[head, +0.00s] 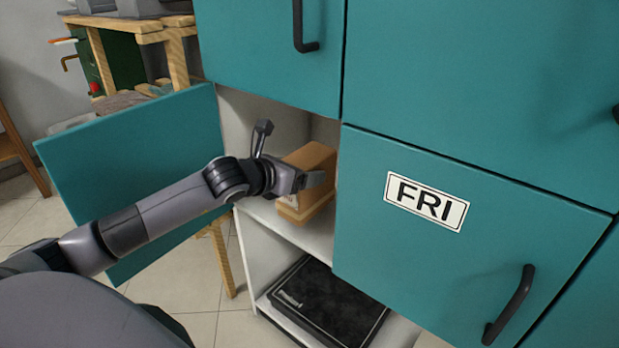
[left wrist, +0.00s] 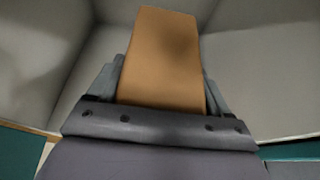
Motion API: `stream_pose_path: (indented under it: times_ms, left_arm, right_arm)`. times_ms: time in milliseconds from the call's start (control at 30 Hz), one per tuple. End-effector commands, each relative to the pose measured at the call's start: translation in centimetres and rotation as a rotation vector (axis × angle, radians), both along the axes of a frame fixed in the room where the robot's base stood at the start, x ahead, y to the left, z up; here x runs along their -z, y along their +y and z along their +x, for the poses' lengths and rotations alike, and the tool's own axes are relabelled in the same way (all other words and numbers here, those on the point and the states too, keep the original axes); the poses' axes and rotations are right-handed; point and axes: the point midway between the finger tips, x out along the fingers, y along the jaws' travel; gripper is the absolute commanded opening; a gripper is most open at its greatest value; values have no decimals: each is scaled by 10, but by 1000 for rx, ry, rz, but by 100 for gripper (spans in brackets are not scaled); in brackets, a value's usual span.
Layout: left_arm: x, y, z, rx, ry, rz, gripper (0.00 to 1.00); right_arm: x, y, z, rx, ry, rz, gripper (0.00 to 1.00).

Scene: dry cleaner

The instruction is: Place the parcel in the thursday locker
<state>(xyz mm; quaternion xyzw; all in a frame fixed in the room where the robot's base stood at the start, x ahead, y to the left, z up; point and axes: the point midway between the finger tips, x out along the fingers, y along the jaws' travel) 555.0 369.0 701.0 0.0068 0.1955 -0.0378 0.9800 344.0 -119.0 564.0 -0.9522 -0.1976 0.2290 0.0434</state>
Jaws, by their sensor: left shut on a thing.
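The parcel (head: 316,160) is a brown cardboard box. My left gripper (head: 312,180) is shut on it, with fingers on both sides. The parcel is inside an open locker compartment, at or just above its shelf (head: 305,235); I cannot tell whether it touches. In the left wrist view the parcel (left wrist: 162,60) stands between the fingers of my left gripper (left wrist: 163,88), with the grey compartment walls around it. The open teal door (head: 135,165) hangs out to the left; its label is not visible. My right gripper is not in view.
The closed locker door marked FRI (head: 430,260) is directly to the right. Another teal door (head: 270,50) is above. A black flat case (head: 330,305) lies in the lower space below the shelf. A wooden table (head: 140,35) stands at the back left.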

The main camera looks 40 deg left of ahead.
Motion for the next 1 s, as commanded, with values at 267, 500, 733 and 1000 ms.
stream_pose_path:
  times_ms: [267, 500, 733, 1000]
  left_arm:
    - [-2, -2, 25, 1, -6, -2, 32]
    - [-3, -3, 35, 2, -6, 0, 32]
    - [34, -3, 34, 2, -5, 1, 32]
    - [34, -3, 34, 2, -6, 0, 32]
  right_arm:
    - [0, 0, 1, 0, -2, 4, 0]
    - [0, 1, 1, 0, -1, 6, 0]
    - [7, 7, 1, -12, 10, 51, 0]
    - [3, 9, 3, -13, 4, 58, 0]
